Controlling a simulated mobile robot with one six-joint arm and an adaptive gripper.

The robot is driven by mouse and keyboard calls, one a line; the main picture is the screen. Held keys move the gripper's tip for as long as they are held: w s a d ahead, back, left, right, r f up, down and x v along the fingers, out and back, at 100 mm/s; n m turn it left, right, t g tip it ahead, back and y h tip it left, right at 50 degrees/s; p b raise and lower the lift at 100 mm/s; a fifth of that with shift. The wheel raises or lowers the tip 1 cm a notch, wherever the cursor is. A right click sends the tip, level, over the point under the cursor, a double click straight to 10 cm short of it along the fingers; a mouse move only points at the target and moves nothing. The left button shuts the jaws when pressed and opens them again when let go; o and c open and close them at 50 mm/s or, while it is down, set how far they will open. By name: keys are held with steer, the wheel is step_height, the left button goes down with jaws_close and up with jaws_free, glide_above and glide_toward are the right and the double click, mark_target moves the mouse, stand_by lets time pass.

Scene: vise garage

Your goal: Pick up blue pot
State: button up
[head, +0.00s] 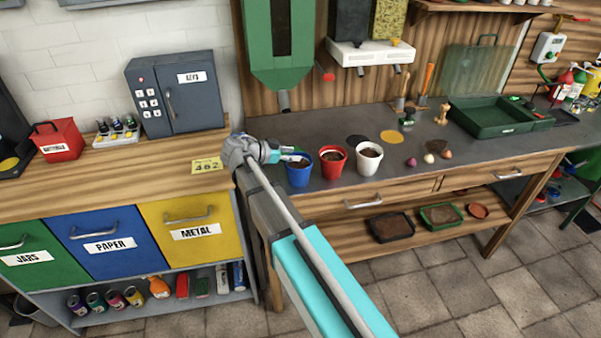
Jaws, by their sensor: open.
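The blue pot (299,171) stands upright near the left front of the dark bench top, with dark soil in it. My gripper (290,155) is at the back left rim of the blue pot, its end close to or over the rim. It is open, but its fingers are small here, and I cannot tell whether they touch the pot. My arm reaches in from the bottom and bends at the bench's left end.
A red pot (333,162) and a white pot (369,159) stand just right of the blue pot. Small bulbs (429,158) lie further right. A green tray (492,116) is at the back right. A wooden counter (120,172) adjoins on the left.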

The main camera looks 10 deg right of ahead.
steer(key=shift+d+f, duration=0.15)
steer(key=shift+d, duration=0.15)
stand_by(0.4)
jaws_close()
